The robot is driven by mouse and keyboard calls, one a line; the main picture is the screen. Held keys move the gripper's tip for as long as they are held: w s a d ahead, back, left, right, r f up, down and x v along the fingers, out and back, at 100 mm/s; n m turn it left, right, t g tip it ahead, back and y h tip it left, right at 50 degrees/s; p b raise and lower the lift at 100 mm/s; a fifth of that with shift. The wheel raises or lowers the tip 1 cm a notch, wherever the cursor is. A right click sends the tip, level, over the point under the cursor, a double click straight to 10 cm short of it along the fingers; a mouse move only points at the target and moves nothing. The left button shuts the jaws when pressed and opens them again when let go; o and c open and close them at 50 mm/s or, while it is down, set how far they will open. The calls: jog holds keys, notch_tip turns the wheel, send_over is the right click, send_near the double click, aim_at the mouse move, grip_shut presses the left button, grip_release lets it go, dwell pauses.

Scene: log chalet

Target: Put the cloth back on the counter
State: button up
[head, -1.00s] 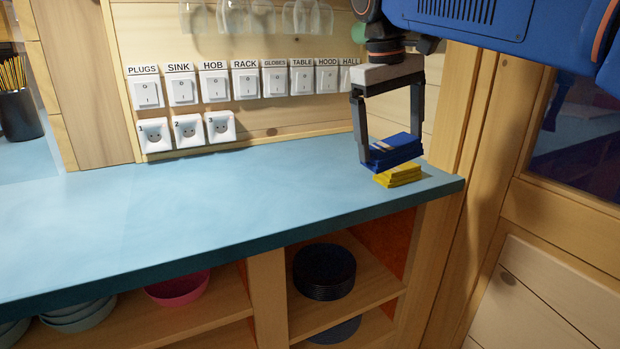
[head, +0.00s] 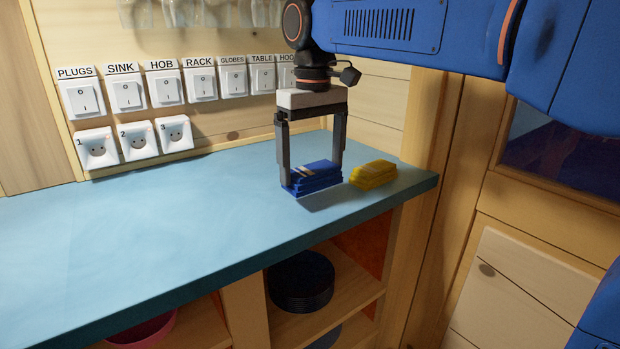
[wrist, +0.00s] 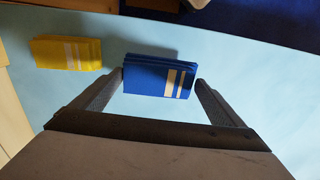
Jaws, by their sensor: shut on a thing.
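A folded blue cloth (head: 314,177) with pale stripes is between the two fingers of my gripper (head: 313,181), which is shut on it. The cloth is low over the blue counter (head: 150,225), near its right end; I cannot tell whether it touches the top. In the wrist view the blue cloth (wrist: 158,76) spans the gap between the fingertips (wrist: 160,80). A folded yellow cloth (head: 373,174) lies on the counter just right of the blue one; it also shows at the left of the wrist view (wrist: 67,53).
Labelled switches (head: 165,87) and numbered sockets (head: 136,141) line the back wall, with glasses (head: 195,12) hanging above. Shelves under the counter hold dark plates (head: 301,282) and a pink bowl (head: 143,330). The counter's left stretch is clear.

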aim_at(313, 168)
jog(key=shift+f, duration=1.75)
jog(key=shift+f, duration=0.15)
jog(key=o, duration=0.7)
notch_tip(313, 168, up, 12)
jog(key=s+d+f+m+t, duration=0.1)
jog(key=s+d+f, duration=0.15)
jog(key=d, duration=0.25)
jog(key=s+d+f+m, duration=0.1)
jog(key=d+f, duration=0.2)
jog(key=d, duration=0.2)
jog(key=s+d+f+m+t, duration=0.1)
jog(key=s+d+f, duration=0.4)
jog(key=f, duration=0.3)
jog(key=s+d+f+m+t, duration=0.1)
jog(key=s+d+f+m, duration=0.1)
jog(key=s+d+f, duration=0.4)
jog(key=s+d+f+m+t, duration=0.1)
jog(key=s+d+f, duration=0.5)
jog(key=f, duration=0.5)
jog(key=shift+s+f+m+t, duration=0.15)
jog(key=shift+f+m+t, duration=0.05)
jog(key=shift+m+t, duration=0.2)
